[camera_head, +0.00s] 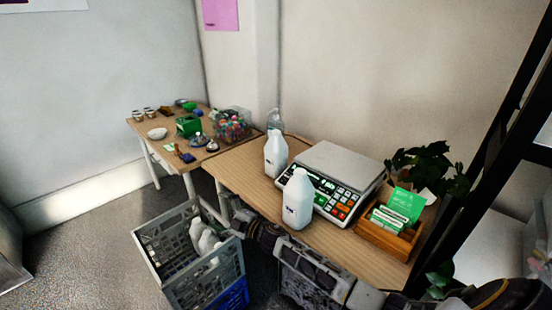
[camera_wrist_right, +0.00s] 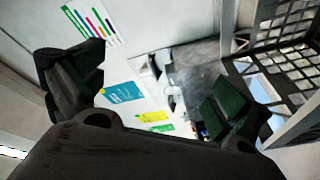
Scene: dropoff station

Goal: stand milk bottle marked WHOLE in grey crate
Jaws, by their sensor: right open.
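Two white milk bottles stand upright on the wooden table in the head view. The nearer bottle (camera_head: 297,202) is in front of the scale and the farther bottle (camera_head: 276,156) is at its left. Their dark markings are too small to read. The grey crate (camera_head: 226,268) is below the table's left front, with several white bottles (camera_head: 204,238) inside. My right gripper (camera_head: 242,222) is by the crate's right rim, below the table edge and apart from the table's bottles. In the wrist view its fingers (camera_wrist_right: 155,95) are spread and nothing is between them. My left gripper is not in view.
A scale (camera_head: 335,180) fills the table's middle. A wooden card box (camera_head: 388,238) and a plant (camera_head: 430,170) are at the right. A blue crate (camera_head: 234,296) sits under the grey one. A second table (camera_head: 150,122) with small items stands behind left.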

